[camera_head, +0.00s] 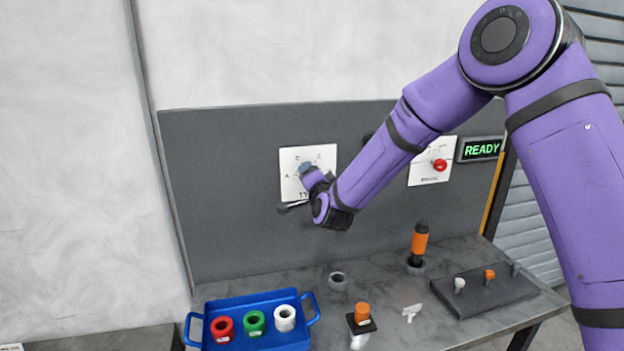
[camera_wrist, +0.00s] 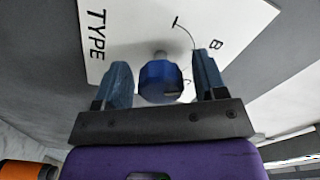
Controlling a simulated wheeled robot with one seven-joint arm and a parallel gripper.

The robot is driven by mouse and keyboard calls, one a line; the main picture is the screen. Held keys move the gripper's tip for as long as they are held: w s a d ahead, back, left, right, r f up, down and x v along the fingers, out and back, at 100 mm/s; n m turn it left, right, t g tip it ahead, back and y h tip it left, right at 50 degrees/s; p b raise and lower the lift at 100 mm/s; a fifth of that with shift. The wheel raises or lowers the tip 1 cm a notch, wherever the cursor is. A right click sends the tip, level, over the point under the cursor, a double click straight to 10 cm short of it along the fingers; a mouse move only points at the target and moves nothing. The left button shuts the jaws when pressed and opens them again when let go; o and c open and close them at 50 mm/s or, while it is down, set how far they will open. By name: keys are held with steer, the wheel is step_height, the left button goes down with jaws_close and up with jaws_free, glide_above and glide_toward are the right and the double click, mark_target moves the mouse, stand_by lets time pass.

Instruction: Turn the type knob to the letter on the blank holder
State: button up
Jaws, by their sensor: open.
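The type knob (camera_wrist: 160,82) is blue and sits on a white panel marked TYPE. In the head view the white type panel (camera_head: 290,187) is on the grey upright board, and my gripper covers part of it. My gripper (camera_wrist: 163,82) is open, with one finger on each side of the knob and small gaps showing. In the head view my gripper (camera_head: 305,188) is in front of the panel. The letter B shows beside the knob in the wrist view; where the knob points is unclear. A small white holder (camera_head: 411,312) lies on the bench, its letter too small to read.
A blue tray (camera_head: 193,328) holds red, green and white rings. An orange-handled tool (camera_head: 419,243) stands upright on the bench. A dark rack (camera_head: 490,290) holds small pieces at right. A red knob (camera_head: 440,165) and a READY display (camera_head: 480,149) are on the board.

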steer(key=v, duration=1)
steer(key=shift+s, duration=0.2)
steer(key=s+d+r+n+g+h, duration=0.1)
steer(key=s+d+r+n+g, duration=0.2)
steer(key=s+d+r, duration=0.4)
steer(key=s+d+r+n+g+h, duration=0.1)
steer(key=s+d+r+n+g, duration=0.3)
steer(key=d, duration=0.4)
steer(key=s+d+r+g+h, duration=0.1)
steer(key=s+d, duration=0.3)
steer(key=s, duration=0.4)
steer(key=s+d+n+g+h, duration=0.1)
steer(key=s+d+g, duration=0.1)
steer(key=s+d, duration=0.3)
steer(key=s+d+r+g+h, duration=0.1)
steer(key=s+d, duration=0.4)
steer(key=s, duration=0.6)
steer(key=shift+s+d+r+n+g, duration=0.25)
steer(key=shift+r+n+g, duration=0.15)
steer(key=shift+g, duration=0.2)
